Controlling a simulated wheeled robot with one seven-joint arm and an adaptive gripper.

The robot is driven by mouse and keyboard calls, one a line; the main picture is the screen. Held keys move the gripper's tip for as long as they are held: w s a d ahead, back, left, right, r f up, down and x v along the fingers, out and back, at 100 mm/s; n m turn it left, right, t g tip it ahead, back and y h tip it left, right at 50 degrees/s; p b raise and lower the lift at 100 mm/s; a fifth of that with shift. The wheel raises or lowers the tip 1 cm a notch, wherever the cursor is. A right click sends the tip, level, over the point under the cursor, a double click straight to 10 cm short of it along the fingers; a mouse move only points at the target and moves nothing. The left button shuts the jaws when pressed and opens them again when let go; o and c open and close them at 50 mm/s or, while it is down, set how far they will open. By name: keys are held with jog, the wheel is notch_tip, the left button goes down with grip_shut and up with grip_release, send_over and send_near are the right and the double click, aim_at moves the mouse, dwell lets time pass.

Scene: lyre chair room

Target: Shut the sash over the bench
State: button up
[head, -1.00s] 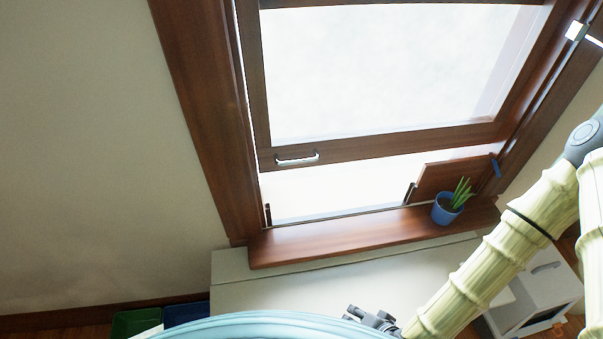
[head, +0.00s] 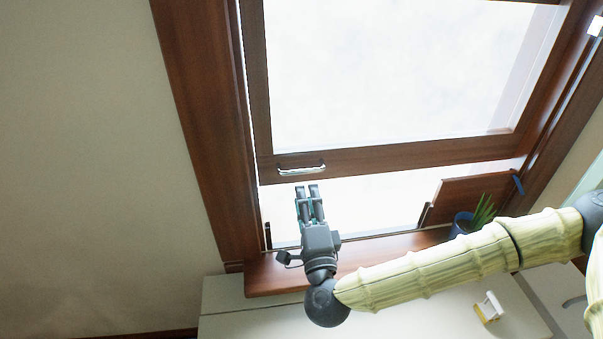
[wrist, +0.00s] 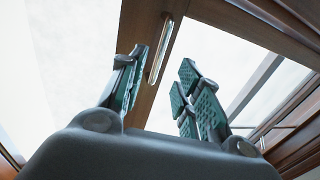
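The wooden window sash (head: 400,151) is raised, with a bright gap between its bottom rail and the sill (head: 385,252). A silver bar handle (head: 302,168) sits on the rail near its left end. My gripper (head: 309,190) is just below the handle in the head view, fingers pointing up at it. In the wrist view my gripper (wrist: 162,88) has its fingers spread with nothing between them, and the handle (wrist: 160,50) shows beyond, closer to the left finger. I cannot tell that either finger touches it. The bench (head: 245,322) lies below the sill.
A blue pot with a green plant (head: 470,222) stands at the sill's right, partly behind my arm. A wooden board (head: 470,194) leans in the opening behind it. A small white and yellow item (head: 489,307) is on the bench. The left wall is clear.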

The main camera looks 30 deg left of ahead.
aim_at(301, 170)
jog(key=p+x, duration=0.1)
jog(key=x, duration=0.7)
jog(key=shift+w+a, duration=0.25)
jog(key=shift+c, duration=0.2)
grip_shut()
